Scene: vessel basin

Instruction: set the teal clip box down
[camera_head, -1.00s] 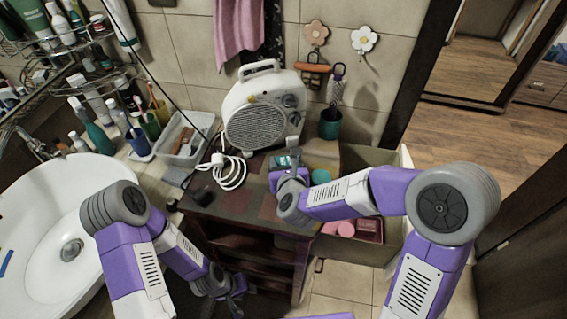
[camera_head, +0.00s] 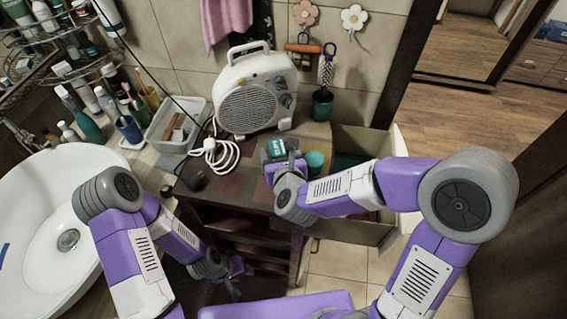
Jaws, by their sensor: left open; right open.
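The teal clip box (camera_head: 276,149), with a white label, is at the cabinet top (camera_head: 228,188) near its right end. My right gripper (camera_head: 291,158) is open, close against the right side of the box. Its fingers overlap the box in the picture, so I cannot tell whether they touch it. The underside of the box is hidden. My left gripper (camera_head: 236,277) is open and empty, low in front of the cabinet's shelves.
A round teal jar (camera_head: 315,161) stands just right of my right gripper. A white fan heater (camera_head: 255,98) and its coiled white cable (camera_head: 219,157) are behind. A dark mouse-like object (camera_head: 194,176) lies left. An open drawer (camera_head: 378,139) is at right, the basin (camera_head: 35,215) at left.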

